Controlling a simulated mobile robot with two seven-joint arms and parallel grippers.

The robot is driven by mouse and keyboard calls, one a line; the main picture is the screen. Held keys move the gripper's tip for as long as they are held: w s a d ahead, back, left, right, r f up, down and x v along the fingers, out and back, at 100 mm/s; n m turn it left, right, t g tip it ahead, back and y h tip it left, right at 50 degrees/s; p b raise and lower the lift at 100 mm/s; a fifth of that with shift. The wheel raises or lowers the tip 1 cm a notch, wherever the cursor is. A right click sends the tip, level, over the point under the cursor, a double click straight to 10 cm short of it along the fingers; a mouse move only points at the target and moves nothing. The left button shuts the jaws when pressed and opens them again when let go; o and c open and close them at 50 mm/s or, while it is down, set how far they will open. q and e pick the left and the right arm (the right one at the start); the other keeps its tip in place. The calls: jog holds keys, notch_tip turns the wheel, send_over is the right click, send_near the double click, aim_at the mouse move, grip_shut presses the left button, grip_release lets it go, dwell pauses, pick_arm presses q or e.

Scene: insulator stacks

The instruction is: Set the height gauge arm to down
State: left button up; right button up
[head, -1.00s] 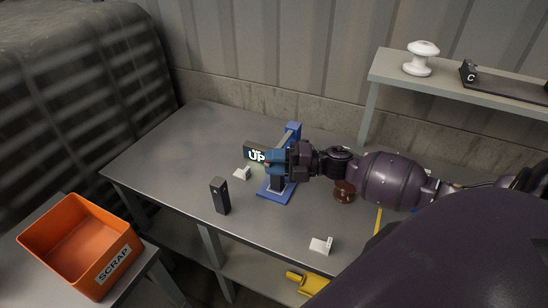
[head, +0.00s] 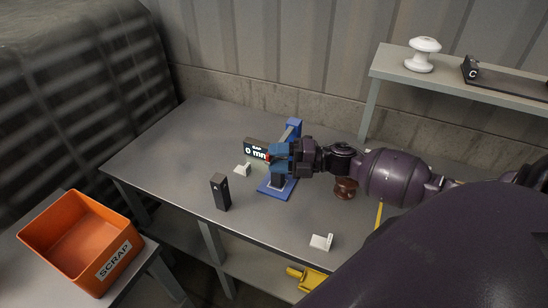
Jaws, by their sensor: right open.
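The height gauge (head: 293,129) is a blue stand with a blue base plate (head: 272,190) on the grey table. Its dark display (head: 254,148) faces me and reads "GAP" and "0 mm", partly covered at the right edge. My right gripper (head: 277,157) comes in from the right and is open at the front of the gauge. It hides most of the gauge arm, so I cannot see clearly how the arm sits or whether the fingers touch it. My left gripper is not in view.
A black block (head: 220,192) stands upright left of the gauge. Small white pieces lie at its back (head: 242,170) and on the front right (head: 321,242). A brown insulator (head: 345,188) sits under my right arm. An orange scrap bin (head: 62,262) stands at left. The table's left part is clear.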

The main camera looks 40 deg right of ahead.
jog(key=v, duration=1)
jog(key=shift+b, duration=0.35)
